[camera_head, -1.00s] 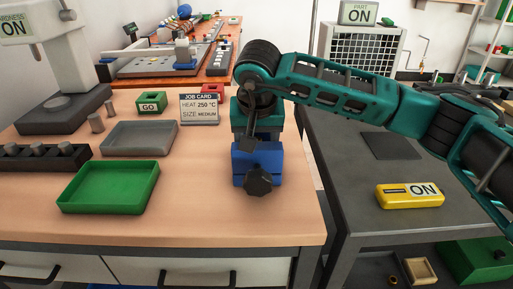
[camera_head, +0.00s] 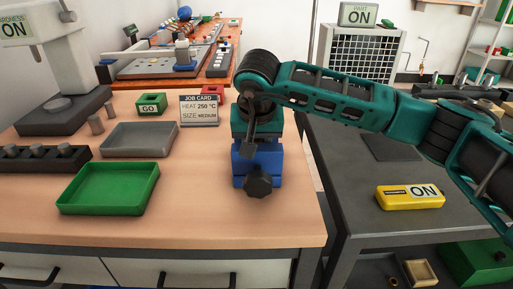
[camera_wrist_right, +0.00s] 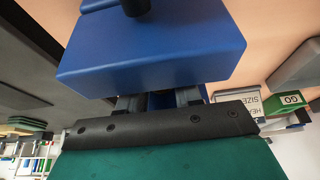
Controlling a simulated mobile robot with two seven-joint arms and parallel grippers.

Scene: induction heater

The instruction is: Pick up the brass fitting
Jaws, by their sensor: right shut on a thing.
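My right gripper (camera_wrist_right: 160,98) is close up against a blue vise-like block (camera_head: 257,166) with a black knob on its front. In the right wrist view, its two fingers reach in at the edge of the blue block (camera_wrist_right: 150,52). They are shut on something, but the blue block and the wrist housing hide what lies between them. I cannot make out a brass fitting there. In the head view, my right arm comes in from the right and its wrist hangs just behind the blue block. My left gripper is not in view.
A green tray (camera_head: 70,203), a grey tray (camera_head: 108,149), a GO box (camera_head: 151,104) and a job card (camera_head: 199,110) stand left of the blue block. A yellow ON device (camera_head: 410,197) lies on the grey table at right. The wooden bench front is clear.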

